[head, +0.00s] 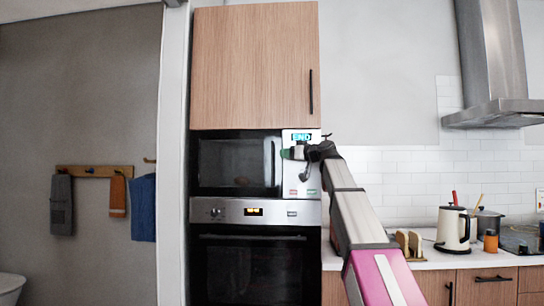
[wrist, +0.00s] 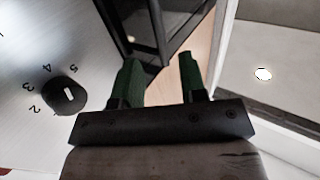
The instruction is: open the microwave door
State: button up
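The microwave (head: 238,163) is built in below a wooden cabinet and above an oven. Its dark door looks shut or nearly shut in the head view; I cannot tell exactly. Its light control panel (head: 302,137) is on the right, with a lit display. My gripper (head: 292,153) is in front of the panel, near the door's right edge. In the wrist view my gripper (wrist: 160,78) has two green fingers spread apart, with nothing clearly held. A dark upright bar and frame (wrist: 157,25) show beyond the fingers. A numbered dial (wrist: 64,96) on the panel is at the left.
The oven (head: 255,265) is directly below the microwave, and the wooden cabinet (head: 254,65) is above. Towels hang on the left wall.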

jog(key=x, duration=0.8)
grip_shut()
